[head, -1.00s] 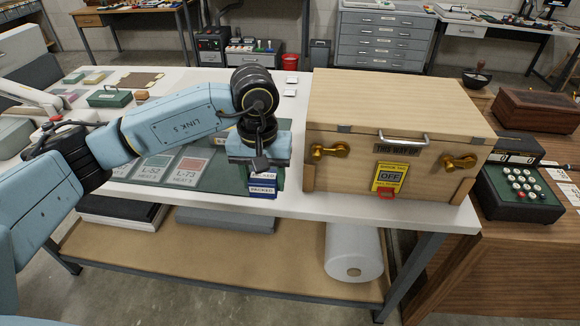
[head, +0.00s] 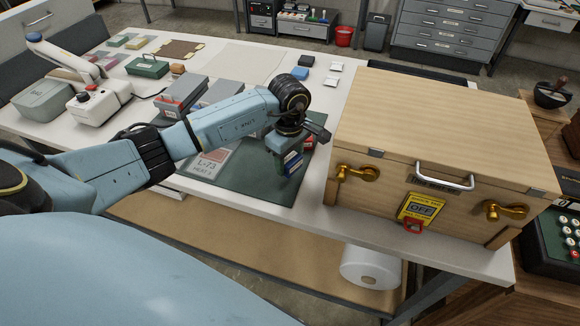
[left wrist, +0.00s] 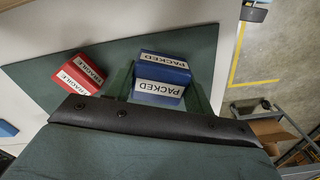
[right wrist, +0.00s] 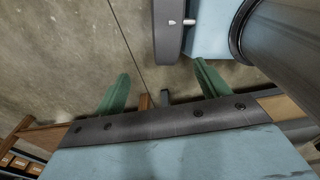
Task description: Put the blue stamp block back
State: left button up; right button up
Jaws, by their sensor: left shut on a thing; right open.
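The blue stamp block (left wrist: 165,72), labelled PACKED, is between the green fingers of my left gripper (left wrist: 165,92) in the left wrist view. The gripper is shut on it. In the head view the left gripper (head: 290,152) and the blue block (head: 292,167) are over the right part of the dark green mat (head: 255,188). Whether the block touches the mat I cannot tell. A red block (left wrist: 78,74) labelled FRAGILE lies on the mat beside it. My right gripper (right wrist: 160,88) is open and empty above concrete floor; it is not visible in the head view.
A large wooden crate (head: 440,120) with brass latches and a yellow OFF tag stands close right of the left gripper. Grey boxes (head: 187,90) stand on the left behind my forearm. A small blue pad (head: 300,73) lies farther back. White table shows between mat and crate.

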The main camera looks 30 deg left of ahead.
aim_at(290, 169)
pick_arm(q)
notch_tip(290, 169, down, 4)
jog(key=shift+r, duration=0.2)
jog(key=shift+w, duration=0.1)
pick_arm(e)
jog(key=shift+w+r, duration=0.1)
jog(key=shift+w, duration=0.85)
pick_arm(q)
jog(key=shift+f, duration=0.1)
jog(key=shift+f, duration=0.15)
jog(key=o, duration=0.8)
pick_arm(e)
jog(key=shift+s, duration=0.2)
pick_arm(q)
jog(key=shift+r, duration=0.2)
